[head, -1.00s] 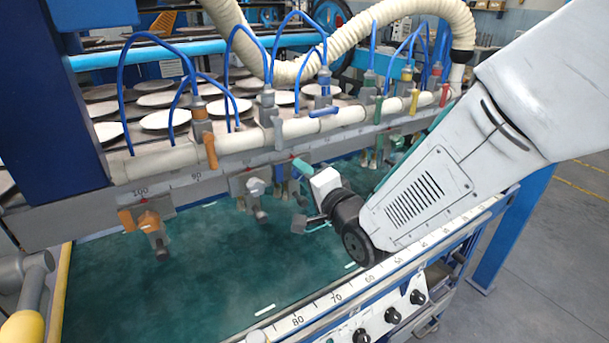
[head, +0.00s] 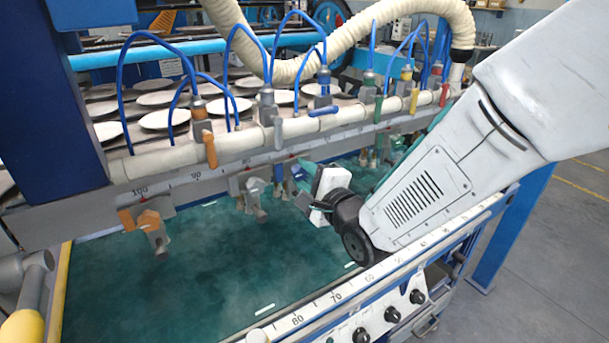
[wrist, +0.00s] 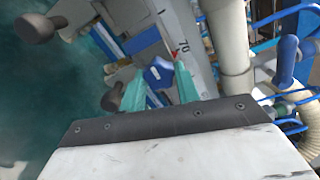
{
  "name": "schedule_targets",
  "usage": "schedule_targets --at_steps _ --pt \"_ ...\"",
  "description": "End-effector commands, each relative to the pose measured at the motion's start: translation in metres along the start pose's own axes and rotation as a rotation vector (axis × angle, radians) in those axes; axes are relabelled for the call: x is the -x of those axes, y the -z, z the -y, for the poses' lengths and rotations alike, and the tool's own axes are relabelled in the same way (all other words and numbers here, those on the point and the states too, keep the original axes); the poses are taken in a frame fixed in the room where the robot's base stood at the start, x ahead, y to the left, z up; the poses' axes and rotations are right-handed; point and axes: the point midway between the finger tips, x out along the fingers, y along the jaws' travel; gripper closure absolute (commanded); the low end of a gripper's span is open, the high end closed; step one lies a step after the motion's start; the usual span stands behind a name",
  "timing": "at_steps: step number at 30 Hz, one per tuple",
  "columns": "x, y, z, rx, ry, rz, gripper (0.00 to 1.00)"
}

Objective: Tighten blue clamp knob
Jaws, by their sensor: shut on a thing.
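The blue clamp knob (wrist: 158,74) shows in the wrist view, on the side of the grey rail. My gripper (wrist: 159,80) has its two teal fingers on either side of this knob and is shut on it. In the head view my gripper (head: 306,174) reaches the rail from the right, with its white body (head: 330,187) turned broadside.
Other clamps hang from the rail, including an orange one (head: 148,221) and a grey one (head: 255,190). A dark rounded handle (wrist: 112,97) is close to the left finger. Blue hoses and a cream pipe (head: 240,142) run above. The teal bed (head: 220,265) below is clear.

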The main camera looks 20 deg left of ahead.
Motion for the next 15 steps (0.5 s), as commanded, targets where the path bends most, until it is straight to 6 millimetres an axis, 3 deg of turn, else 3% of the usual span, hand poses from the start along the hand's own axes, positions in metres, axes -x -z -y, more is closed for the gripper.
schedule_targets --at_steps 11,12,14,15 --pt "-0.0003 0.0001 0.0003 -0.006 0.001 0.0 0.91" --pt "-0.0003 0.0001 0.0003 -0.006 0.001 0.0 0.66" --pt "-0.0003 0.0 0.0003 -0.006 0.001 0.0 0.49" --pt "-0.0003 0.0 0.0002 -0.006 0.0 0.0 0.47"
